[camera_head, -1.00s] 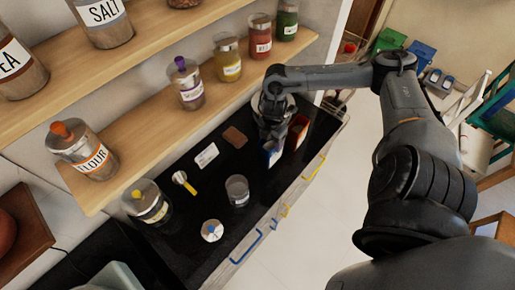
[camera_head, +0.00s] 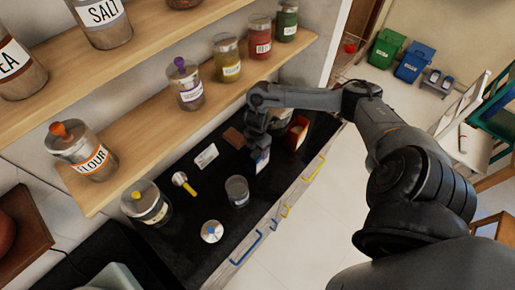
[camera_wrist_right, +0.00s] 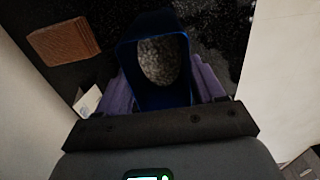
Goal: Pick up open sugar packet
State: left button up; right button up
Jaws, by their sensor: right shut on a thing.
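My right gripper (camera_head: 258,145) is shut on the open sugar packet (camera_head: 263,160), a blue and white packet over the black counter (camera_head: 268,185). The right wrist view shows the packet's dark blue wall (camera_wrist_right: 163,96) between the two purple fingers. Its open mouth faces the camera, with pale grains inside. I cannot tell how far its bottom is from the counter. My left gripper is not in view.
A red box (camera_head: 298,132) stands right of the packet. Shelves with jars (camera_head: 190,84) rise behind.

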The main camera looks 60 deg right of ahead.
jog(key=shift+f, duration=0.1)
jog(key=o, duration=1.7)
